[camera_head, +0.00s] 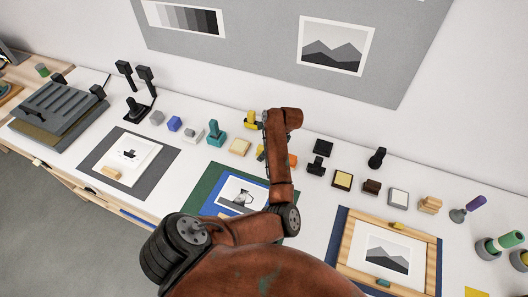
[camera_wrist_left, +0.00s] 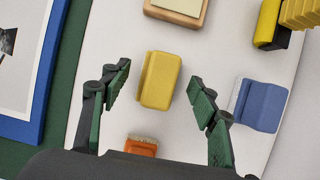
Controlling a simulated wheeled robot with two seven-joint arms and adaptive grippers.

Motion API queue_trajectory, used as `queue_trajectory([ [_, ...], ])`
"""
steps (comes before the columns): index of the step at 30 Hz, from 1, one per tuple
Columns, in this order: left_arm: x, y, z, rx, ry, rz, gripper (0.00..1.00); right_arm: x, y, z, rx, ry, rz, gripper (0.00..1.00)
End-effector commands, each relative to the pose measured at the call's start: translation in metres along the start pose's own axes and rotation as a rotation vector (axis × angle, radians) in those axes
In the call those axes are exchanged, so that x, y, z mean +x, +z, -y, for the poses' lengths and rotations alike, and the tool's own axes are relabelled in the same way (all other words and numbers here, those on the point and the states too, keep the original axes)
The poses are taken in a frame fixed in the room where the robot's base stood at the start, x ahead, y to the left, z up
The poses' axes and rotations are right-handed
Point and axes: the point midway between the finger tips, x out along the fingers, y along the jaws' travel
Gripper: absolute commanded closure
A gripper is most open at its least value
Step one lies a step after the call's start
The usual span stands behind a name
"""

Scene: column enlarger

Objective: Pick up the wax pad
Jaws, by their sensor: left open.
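A yellow block with rounded edges (camera_wrist_left: 160,80), which I take for the wax pad, lies on the white bench top in the left wrist view. In the head view only a small yellow part (camera_head: 260,153) shows beside my arm. My left gripper (camera_wrist_left: 158,75) is open above it, one finger on either side, with gaps between the fingers and the block. In the head view this gripper (camera_head: 264,140) is largely hidden by its own arm. My right gripper is not in view.
Close around are a wooden block with a cream top (camera_wrist_left: 178,8), a blue block (camera_wrist_left: 260,105), an orange brush (camera_wrist_left: 141,146) and a yellow ridged piece (camera_wrist_left: 298,14). A blue-edged picture on a green mat (camera_head: 204,190) lies in front. The wall stands behind.

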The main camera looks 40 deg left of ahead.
Motion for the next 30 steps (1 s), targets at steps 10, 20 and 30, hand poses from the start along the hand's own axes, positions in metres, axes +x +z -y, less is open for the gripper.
queue_trajectory([
  [10,0.0124,0.0000,0.0000,0.000,0.000,0.000,0.45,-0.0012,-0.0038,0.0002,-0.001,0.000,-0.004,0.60],
  [20,0.0121,-0.0001,0.0000,0.000,0.000,0.000,0.66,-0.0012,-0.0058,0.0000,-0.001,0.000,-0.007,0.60],
  [30,0.0119,-0.0001,0.0001,0.000,0.000,0.000,0.90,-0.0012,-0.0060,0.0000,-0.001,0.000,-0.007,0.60],
])
